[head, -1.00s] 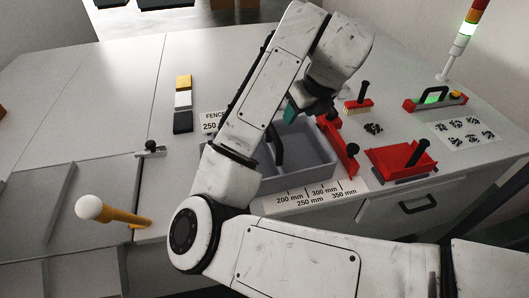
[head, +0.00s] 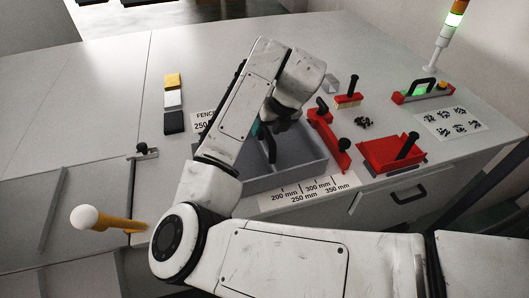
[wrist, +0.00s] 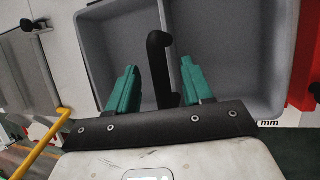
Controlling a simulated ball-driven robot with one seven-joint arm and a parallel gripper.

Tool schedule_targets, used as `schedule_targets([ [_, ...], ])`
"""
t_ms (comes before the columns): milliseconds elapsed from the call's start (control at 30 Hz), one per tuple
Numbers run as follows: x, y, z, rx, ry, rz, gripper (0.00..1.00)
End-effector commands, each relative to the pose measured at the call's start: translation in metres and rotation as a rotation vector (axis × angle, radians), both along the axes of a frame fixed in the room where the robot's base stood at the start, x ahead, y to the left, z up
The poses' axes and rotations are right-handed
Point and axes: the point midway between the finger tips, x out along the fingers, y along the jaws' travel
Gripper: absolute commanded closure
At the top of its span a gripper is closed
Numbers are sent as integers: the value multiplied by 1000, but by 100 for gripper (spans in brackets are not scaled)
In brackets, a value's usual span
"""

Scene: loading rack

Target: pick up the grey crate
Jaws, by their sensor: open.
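The grey crate (head: 290,178) sits on the worktop behind the measuring strip, partly hidden by my arm in the head view. It is an open box with a black handle (head: 271,146) standing up at its middle divider. In the wrist view the crate (wrist: 235,60) fills the middle, with two compartments and the black handle (wrist: 160,60) between them. My gripper (wrist: 158,75) is open, with one teal finger on each side of the handle and a gap on both sides. In the head view my gripper (head: 266,127) is over the crate, mostly hidden.
A red tray (head: 385,157) with a black handle lies farther right. A yellow rod with a white knob (head: 88,218) is at the left.

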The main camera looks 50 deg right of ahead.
Motion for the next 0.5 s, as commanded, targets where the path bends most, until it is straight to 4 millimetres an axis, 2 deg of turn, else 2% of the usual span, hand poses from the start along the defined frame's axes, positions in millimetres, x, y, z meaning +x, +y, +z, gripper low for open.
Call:
schedule_targets([
  [200, 10, -1, -20, 0, 1, 1, 49],
  [433, 10, -1, -22, 0, 0, 0, 49],
  [500, 10, -1, -22, -1, -1, 0, 54],
])
